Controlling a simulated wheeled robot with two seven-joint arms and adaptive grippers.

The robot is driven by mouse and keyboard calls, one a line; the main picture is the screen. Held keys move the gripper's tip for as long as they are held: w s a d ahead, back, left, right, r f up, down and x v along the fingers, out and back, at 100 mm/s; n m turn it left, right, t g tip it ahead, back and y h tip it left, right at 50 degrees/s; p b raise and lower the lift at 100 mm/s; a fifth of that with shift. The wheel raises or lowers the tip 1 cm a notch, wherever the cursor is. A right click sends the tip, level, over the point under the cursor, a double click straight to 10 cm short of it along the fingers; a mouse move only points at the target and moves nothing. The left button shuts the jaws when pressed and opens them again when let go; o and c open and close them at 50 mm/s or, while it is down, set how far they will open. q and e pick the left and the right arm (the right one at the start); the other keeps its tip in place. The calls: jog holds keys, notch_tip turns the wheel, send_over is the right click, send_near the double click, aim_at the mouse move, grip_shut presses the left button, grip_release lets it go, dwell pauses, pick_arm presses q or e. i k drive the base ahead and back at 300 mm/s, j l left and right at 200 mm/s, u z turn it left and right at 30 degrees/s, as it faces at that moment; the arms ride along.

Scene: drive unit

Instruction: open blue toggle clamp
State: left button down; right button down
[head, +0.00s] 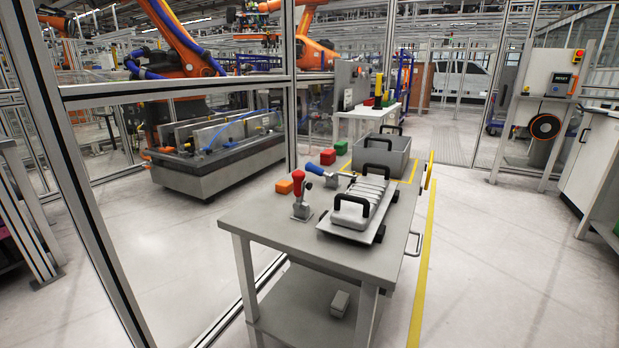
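The blue-handled toggle clamp (316,169) is on the grey workbench (270,230). Its blue handle lies tilted toward the upper left, and its metal body (332,180) sits to the handle's right. Whether the blue clamp's arm presses on anything is too small to tell. Neither of my grippers is in the head view.
A grey drive unit (353,213) with black handles lies right of the clamps. Glass fencing (180,200) runs along the left. Open floor (480,260) lies right of the bench.

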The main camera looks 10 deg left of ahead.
aim_at(308, 168)
jog(key=l+u, duration=0.15)
jog(key=l, duration=0.75)
jog(key=l+u, duration=0.15)
jog(key=l, duration=0.85)
jog(key=i+l+u, duration=0.1)
jog(key=l, duration=0.3)
jog(key=i+l+u, duration=0.1)
jog(key=i+l, duration=0.2)
jog(key=i+l+u, duration=0.1)
jog(key=i+l, duration=0.25)
jog(key=i+l+u, duration=0.1)
jog(key=i+l, duration=0.2)
jog(key=l, duration=0.15)
